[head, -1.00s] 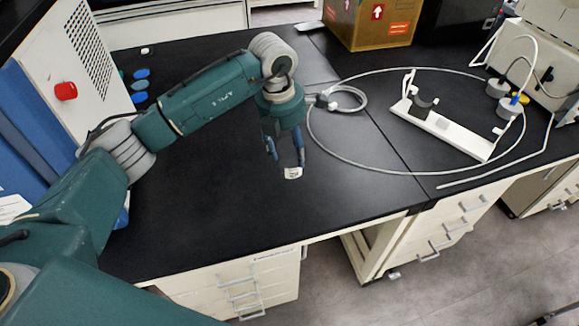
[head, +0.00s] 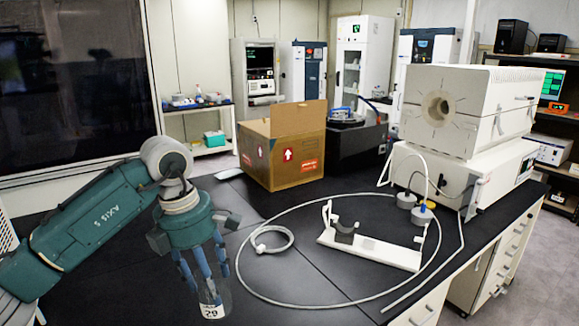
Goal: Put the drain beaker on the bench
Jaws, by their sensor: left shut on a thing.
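The drain beaker (head: 212,306) is a small clear vessel with a white label at the lower left of the head view. My left gripper (head: 207,284) is shut on it from above, with blue fingers around its upper part. The beaker looks upright over the black bench (head: 290,282); I cannot tell whether its base touches the top. My right gripper is not in view.
A pale hose (head: 240,262) loops over the bench to the right of the beaker. A white stand (head: 370,250) lies inside the loop. A cardboard box (head: 283,150) and a white furnace (head: 468,110) stand farther back. Bench between gripper and hose is clear.

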